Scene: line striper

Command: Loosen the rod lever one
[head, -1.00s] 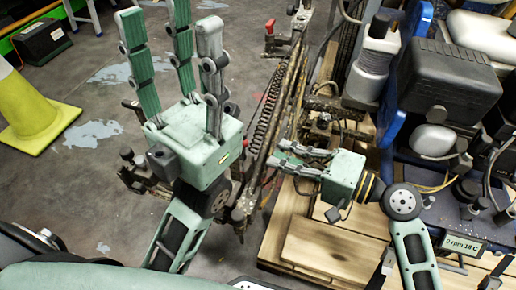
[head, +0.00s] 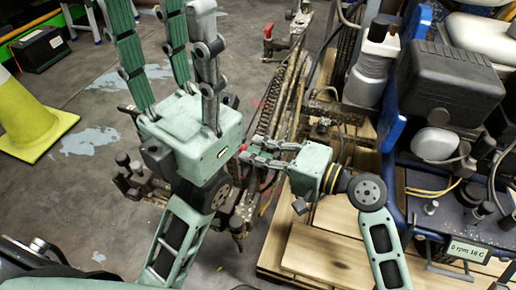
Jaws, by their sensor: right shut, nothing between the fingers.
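A rusty metal line striper frame (head: 283,95) with a spring runs up the middle of the head view. A red-tipped lever (head: 268,32) stands at its far end. A small red tip (head: 243,148) shows just at the fingertips of my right gripper (head: 254,151); whether they touch it I cannot tell. Which of these is rod lever one is not clear. My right gripper is shut and empty, pointing left over the frame. My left gripper (head: 162,32) is open and empty, fingers up, in front of the frame; its fingertips are partly cut off and it hides part of the frame.
The machine's engine block (head: 450,75) and a display box (head: 468,250) stand at the right. A wooden pallet (head: 335,255) lies below. A yellow-green cone (head: 30,120) and a dark box (head: 40,48) stand on the left. The grey floor between is clear.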

